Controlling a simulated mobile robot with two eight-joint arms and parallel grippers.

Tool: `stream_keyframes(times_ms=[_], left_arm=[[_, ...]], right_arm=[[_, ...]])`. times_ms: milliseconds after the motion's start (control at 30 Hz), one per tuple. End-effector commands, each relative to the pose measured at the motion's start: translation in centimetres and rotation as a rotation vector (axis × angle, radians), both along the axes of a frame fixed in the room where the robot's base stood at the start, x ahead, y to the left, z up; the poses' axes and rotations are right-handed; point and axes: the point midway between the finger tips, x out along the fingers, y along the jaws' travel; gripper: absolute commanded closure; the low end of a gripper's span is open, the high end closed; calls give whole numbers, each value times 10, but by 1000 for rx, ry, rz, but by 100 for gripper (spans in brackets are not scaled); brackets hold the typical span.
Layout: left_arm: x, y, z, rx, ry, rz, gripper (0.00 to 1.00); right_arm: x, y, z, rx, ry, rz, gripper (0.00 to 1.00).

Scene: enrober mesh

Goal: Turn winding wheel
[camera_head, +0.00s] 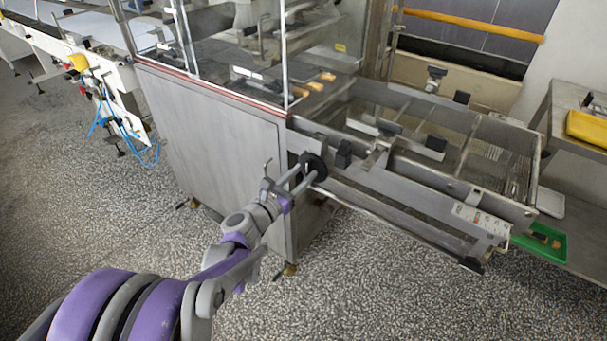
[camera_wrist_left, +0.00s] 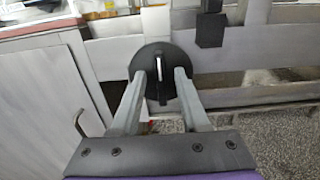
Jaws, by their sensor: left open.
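The winding wheel (camera_head: 314,166) is a small black disc on the near side of the metal machine, just below the conveyor frame. In the left wrist view the black wheel (camera_wrist_left: 157,72) faces me, with a pale upright bar at its middle. My left gripper (camera_head: 302,178) reaches up to it from the lower left. In the left wrist view the gripper's two fingers (camera_wrist_left: 166,80) are apart, with the bar between their tips. I cannot tell whether the fingers touch the wheel. My right gripper is in neither view.
The mesh conveyor (camera_head: 430,125) extends to the right of the wheel. The grey cabinet (camera_head: 220,130) stands to its left. A green tray (camera_head: 540,243) lies at the right, and a yellow tray (camera_head: 588,128) sits on a side table. The speckled floor in front is clear.

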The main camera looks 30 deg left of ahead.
Motion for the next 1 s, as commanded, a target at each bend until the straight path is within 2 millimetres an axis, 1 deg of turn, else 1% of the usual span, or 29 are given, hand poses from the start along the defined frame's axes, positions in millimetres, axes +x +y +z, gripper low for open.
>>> stream_keyframes(times_ms=[100, 367, 467, 600, 633, 1000], left_arm=[[6, 0, 0, 0, 1, 1, 55], [7, 0, 0, 1, 1, 1, 55], [7, 0, 0, 1, 1, 1, 71], [7, 0, 0, 1, 1, 1, 96], [7, 0, 0, 1, 1, 1, 100], [7, -1, 0, 7, 0, 1, 100]], right_arm=[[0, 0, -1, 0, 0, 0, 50], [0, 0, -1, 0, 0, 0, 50], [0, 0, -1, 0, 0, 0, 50], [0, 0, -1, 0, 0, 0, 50], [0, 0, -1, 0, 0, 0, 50], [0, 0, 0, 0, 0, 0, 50]])
